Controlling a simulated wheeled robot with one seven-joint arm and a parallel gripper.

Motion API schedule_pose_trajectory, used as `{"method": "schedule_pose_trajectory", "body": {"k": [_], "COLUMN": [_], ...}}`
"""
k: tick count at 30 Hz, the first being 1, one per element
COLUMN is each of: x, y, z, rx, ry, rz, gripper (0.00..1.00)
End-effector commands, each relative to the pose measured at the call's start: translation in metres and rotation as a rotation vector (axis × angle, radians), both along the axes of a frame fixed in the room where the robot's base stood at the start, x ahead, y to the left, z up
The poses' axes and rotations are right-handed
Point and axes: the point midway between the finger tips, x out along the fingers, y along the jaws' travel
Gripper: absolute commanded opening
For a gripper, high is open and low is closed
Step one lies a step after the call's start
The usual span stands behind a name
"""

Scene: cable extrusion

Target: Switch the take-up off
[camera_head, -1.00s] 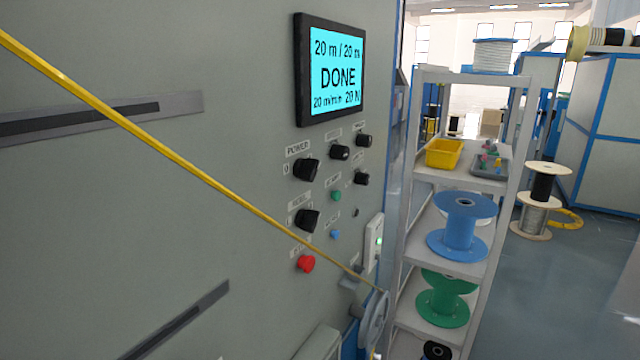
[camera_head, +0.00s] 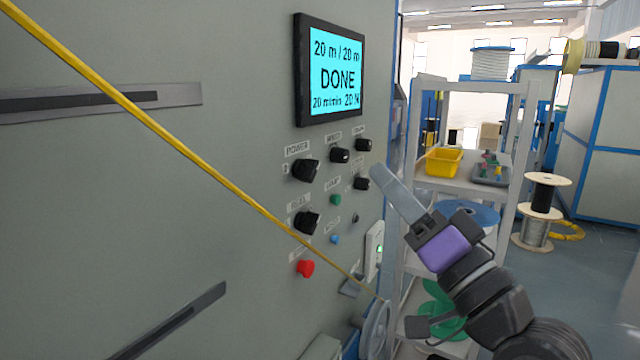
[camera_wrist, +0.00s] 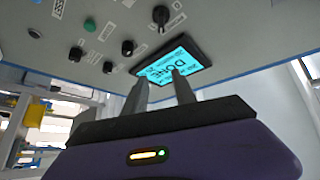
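The machine's grey panel carries a display (camera_head: 337,72) reading "20 m / 20 m, DONE", which also shows in the wrist view (camera_wrist: 172,66). Below it is the black knob labelled POWER (camera_head: 306,170); its pointer is too small to read. What looks like the same knob is at the top of the wrist view (camera_wrist: 160,15). My gripper (camera_head: 381,178) is in front of the panel, right of the knobs and apart from them. Its two fingers stand apart with nothing between them in the wrist view (camera_wrist: 160,80).
Other knobs (camera_head: 340,154), a second large knob (camera_head: 307,222), a green button (camera_head: 336,200) and a red button (camera_head: 305,268) are close by. A taut yellow cable (camera_head: 190,150) crosses in front of the panel. A shelf (camera_head: 470,180) with spools and bins stands right.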

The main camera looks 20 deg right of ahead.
Motion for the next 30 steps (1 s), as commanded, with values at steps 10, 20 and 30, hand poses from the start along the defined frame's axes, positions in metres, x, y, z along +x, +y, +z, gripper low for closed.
{"method": "schedule_pose_trajectory", "body": {"k": [10, 20, 30], "x": [0.012, 0.046, 0.081], "y": [0.045, 0.058, 0.07], "z": [-0.021, -0.012, -0.004], "rx": [0.086, 0.098, 0.098], "ry": [0.209, 0.223, 0.224], "rz": [0.262, 0.271, 0.267], "gripper": [0.33, 0.33, 0.33]}}
